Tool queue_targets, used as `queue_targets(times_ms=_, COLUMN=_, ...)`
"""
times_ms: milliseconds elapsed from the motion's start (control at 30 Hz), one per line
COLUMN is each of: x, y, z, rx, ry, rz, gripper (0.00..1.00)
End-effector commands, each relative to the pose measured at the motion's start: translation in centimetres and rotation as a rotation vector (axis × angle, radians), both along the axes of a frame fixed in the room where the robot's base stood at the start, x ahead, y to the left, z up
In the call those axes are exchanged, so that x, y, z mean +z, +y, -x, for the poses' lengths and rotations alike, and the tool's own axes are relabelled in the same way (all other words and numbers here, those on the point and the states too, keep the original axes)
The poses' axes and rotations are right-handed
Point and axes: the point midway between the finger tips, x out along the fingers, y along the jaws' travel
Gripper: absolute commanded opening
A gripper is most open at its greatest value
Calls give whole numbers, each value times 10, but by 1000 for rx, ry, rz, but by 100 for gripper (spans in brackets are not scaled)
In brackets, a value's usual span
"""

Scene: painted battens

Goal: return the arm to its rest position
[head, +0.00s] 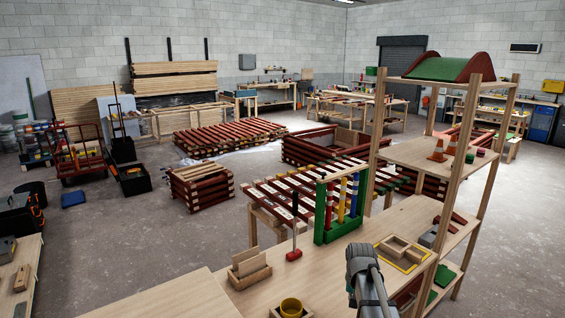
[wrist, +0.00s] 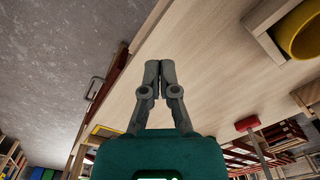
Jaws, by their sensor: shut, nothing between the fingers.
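My gripper (wrist: 160,72) shows in the wrist view with its two grey fingers together at the tips and nothing between them. It is over the pale wooden bench top (wrist: 205,70), apart from the things on it; its height above the wood is hard to judge. In the head view a grey part of my arm rises at the bottom, right of centre, in front of the bench top (head: 340,262). I cannot make out the fingers there.
A yellow cup (head: 291,307) in a wooden holder, a red-headed mallet (head: 294,253), a green rack (head: 324,212) with coloured battens and a wooden tray (head: 403,252) stand on the bench. A shelf post (head: 453,165) rises at the right. Open floor (head: 150,255) lies left.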

Motion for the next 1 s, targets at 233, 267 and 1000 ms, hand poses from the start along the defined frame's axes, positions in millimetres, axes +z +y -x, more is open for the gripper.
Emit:
queue_targets(times_ms=233, x=0, y=38, z=105, rx=177, ry=0, rz=0, gripper=0)
queue_targets(times_ms=267, x=0, y=41, z=113, rx=194, ry=0, rz=0, gripper=0)
queue_targets(times_ms=1000, x=0, y=51, z=142, rx=264, ry=0, rz=0, gripper=0)
